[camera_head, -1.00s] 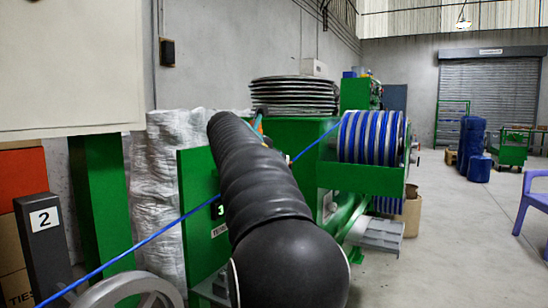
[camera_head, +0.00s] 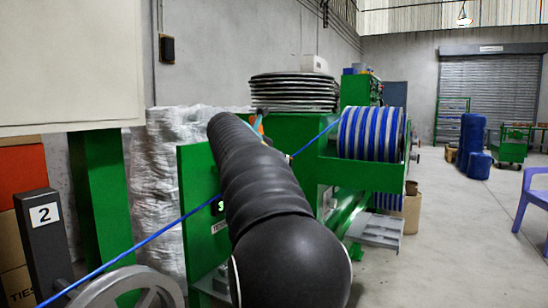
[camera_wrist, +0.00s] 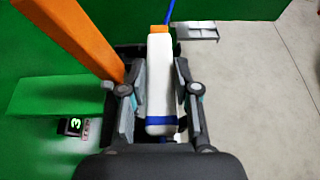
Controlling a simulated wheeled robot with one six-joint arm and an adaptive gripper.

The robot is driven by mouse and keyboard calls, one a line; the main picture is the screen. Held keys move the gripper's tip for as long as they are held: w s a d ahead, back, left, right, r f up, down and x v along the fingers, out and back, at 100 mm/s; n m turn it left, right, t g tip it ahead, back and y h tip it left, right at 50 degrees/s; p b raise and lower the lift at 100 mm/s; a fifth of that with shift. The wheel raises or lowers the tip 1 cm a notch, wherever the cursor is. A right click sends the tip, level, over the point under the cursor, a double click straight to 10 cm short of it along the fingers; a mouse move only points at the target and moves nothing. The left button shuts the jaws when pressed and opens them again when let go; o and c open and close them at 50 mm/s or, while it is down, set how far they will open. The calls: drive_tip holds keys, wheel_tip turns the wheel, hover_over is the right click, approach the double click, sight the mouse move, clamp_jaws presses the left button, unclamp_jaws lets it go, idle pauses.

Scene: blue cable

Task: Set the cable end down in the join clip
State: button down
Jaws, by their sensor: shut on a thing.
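My gripper (camera_wrist: 158,82) is shut on a white block-like piece (camera_wrist: 159,85) with an orange top and a blue band at its lower end. It appears to be the cable end. Blue cable (camera_wrist: 171,10) shows beyond it in the wrist view. In the head view the blue cable (camera_head: 140,245) runs from the lower left, behind my arm, and on up to the reel (camera_head: 372,135). My arm hides the gripper there. I cannot clearly pick out the join clip; an orange bar (camera_wrist: 75,38) stands close left of the gripper in the wrist view.
A green machine panel (camera_head: 198,185) stands behind my arm, with a number 3 sign (camera_wrist: 71,127). A number 2 post (camera_head: 45,235) and a grey wheel (camera_head: 125,290) are at lower left. A grey step (camera_head: 376,232) juts out at right.

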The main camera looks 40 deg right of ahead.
drive_tip(key=shift+f, duration=0.4)
idle(0.4)
drive_tip(key=c, duration=0.8)
unclamp_jaws()
drive_tip(key=shift+o, duration=0.2)
drive_tip(key=shift+a, duration=0.1)
drive_tip(key=v, duration=1.1)
drive_tip(key=shift+s+a, duration=0.2)
drive_tip(key=shift+a, duration=0.1)
drive_tip(key=shift+r, duration=0.15)
